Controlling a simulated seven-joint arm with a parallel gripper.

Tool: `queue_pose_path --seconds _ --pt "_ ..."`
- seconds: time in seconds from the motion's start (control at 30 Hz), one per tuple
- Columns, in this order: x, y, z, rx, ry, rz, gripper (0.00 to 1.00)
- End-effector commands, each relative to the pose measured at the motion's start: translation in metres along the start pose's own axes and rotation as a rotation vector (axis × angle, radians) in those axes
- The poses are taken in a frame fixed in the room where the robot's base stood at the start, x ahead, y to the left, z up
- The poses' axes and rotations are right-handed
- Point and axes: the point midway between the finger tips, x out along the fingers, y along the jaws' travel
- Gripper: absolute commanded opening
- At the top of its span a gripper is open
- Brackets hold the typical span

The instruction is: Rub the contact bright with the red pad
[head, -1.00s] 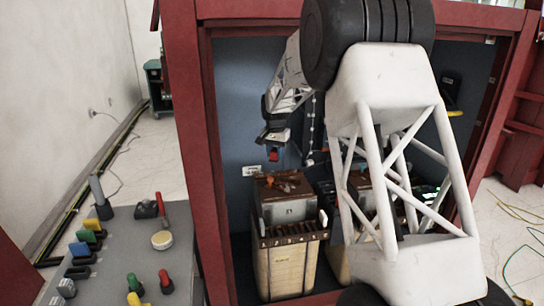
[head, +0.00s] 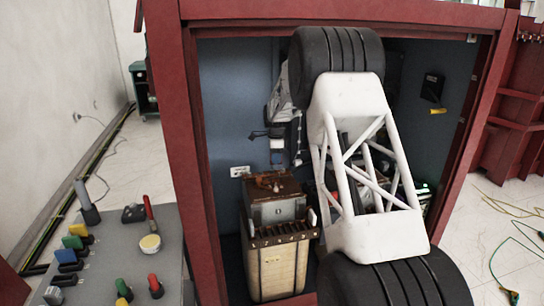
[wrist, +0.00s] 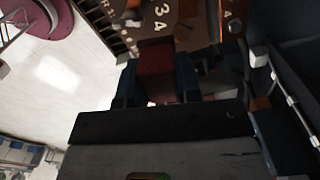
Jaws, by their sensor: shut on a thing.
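My gripper (wrist: 158,88) is shut on the red pad (wrist: 155,72), a dark red block between two dark fingers in the wrist view. In the head view my gripper (head: 277,158) hangs above the brown-topped transformer (head: 278,212) inside the red cabinet. The pad is hard to make out there. In the wrist view the pad's far end lies near a brown board with the numbers 3 and 4 (wrist: 160,18) and metal studs (wrist: 234,25). I cannot tell which part is the contact, nor whether the pad touches anything.
The red cabinet frame (head: 194,150) stands close on the left of the transformer. My arm covers the cabinet's right half. A grey control panel (head: 120,245) with coloured levers stands at the front left. Cables (head: 500,240) lie on the floor at the right.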

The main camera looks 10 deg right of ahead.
Motion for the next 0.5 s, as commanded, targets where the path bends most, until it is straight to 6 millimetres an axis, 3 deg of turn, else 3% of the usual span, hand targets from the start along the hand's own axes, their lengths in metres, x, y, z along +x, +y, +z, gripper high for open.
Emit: queue_pose_path --seconds 0.5 --pt "0.034 -0.035 -0.029 0.525 0.0 0.0 0.12"
